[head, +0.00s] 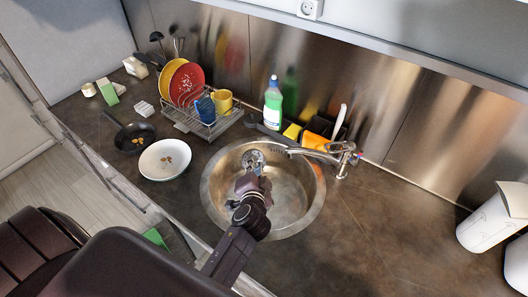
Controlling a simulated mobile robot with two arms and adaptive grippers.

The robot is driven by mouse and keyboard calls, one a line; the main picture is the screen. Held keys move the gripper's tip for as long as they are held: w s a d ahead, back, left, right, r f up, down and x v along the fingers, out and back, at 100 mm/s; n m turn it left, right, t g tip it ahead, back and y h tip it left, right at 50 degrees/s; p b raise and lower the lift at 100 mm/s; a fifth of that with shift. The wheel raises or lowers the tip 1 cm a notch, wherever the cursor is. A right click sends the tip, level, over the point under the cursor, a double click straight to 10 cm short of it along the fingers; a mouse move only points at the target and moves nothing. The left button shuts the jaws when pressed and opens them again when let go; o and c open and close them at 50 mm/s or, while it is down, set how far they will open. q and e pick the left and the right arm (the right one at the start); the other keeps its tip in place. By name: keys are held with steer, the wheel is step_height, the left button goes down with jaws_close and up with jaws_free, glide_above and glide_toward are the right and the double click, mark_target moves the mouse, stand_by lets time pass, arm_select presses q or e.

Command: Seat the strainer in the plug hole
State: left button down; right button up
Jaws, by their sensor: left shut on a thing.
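The round steel sink (300,205) is set in the dark countertop at the middle of the head view. My left gripper (252,174) reaches into it from below, over the left part of the bowl. It is shut on a small round metallic piece, which looks like the strainer (253,158), at its far end. The strainer shows near the back left wall of the bowl. I cannot tell whether it touches the sink. The plug hole cannot be made out; my gripper and arm cover part of the bowl. My right gripper is not in view.
The tap (338,150) reaches over the sink's back right rim. A green-white soap bottle (272,105) and a dish rack (207,127) with plates and mugs stand behind. A white plate (163,161) and a black pan (132,138) lie left.

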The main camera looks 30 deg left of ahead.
mark_target(264, 163)
arm_select(q)
step_height(264, 163, down, 8)
steer(key=w+d+b, duration=0.1)
steer(key=d+b, duration=0.1)
steer(key=b, duration=0.5)
steer(key=shift+d+f, duration=0.25)
steer(key=shift+d, duration=0.1)
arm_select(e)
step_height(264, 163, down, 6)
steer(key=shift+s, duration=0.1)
arm_select(q)
steer(key=c, duration=1.9)
jaws_free()
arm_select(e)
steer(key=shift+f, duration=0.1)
arm_select(q)
step_height(264, 163, up, 7)
steer(key=p, duration=0.6)
steer(key=shift+r, duration=0.15)
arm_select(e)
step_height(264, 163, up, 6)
